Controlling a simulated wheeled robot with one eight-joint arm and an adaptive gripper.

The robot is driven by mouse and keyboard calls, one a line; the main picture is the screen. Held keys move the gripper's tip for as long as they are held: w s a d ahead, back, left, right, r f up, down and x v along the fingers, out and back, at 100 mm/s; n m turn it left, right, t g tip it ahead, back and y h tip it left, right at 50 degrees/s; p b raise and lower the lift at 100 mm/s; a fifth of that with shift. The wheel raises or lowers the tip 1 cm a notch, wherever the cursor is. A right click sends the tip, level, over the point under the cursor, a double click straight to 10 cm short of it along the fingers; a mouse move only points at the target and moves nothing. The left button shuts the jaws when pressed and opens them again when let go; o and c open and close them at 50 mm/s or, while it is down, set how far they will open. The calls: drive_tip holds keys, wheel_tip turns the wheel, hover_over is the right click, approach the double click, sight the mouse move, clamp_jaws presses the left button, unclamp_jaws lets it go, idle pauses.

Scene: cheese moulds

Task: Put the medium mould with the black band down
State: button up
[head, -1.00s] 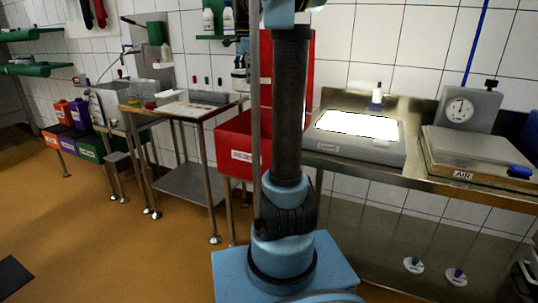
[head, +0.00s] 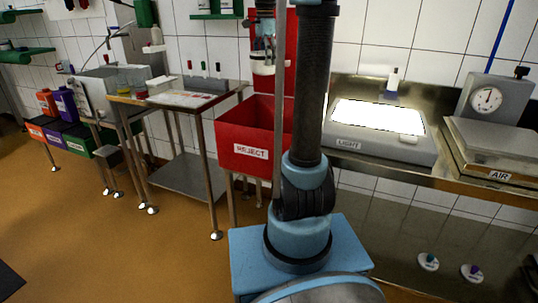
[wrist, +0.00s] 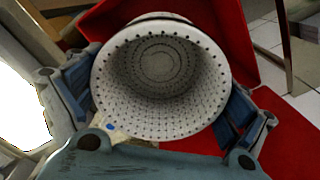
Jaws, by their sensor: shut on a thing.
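A white, round, perforated mould (wrist: 160,85) fills the middle of the wrist view, its open mouth facing the camera. My gripper (wrist: 160,100) is shut on it, with blue fingers on its left and right sides. In the head view the mould (head: 263,66) hangs below my gripper (head: 264,50), in the air above the red REJECT bin or in front of its back panel; the exact depth is unclear.
The red REJECT bin (head: 240,149) stands left of my arm. A lit LIGHT panel (head: 376,148) and an AIR scale (head: 490,150) are on the steel bench at right. A steel stand (head: 195,103) with a white sheet and small tools is at left.

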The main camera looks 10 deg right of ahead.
drive_tip(key=a+f+m, duration=0.1)
drive_tip(key=f, duration=1.3)
drive_tip(key=w+a+f+m, duration=0.1)
drive_tip(key=f, duration=1.3)
drive_tip(key=a+f+m, duration=0.1)
drive_tip(key=f, duration=1.2)
drive_tip(key=shift+w+f, duration=0.25)
drive_tip(key=shift+f, duration=0.15)
drive_tip(key=o, duration=0.8)
drive_tip(key=shift+o, duration=0.6)
drive_tip(key=shift+r, duration=0.1)
wheel_tip(320, 180, up, 12)
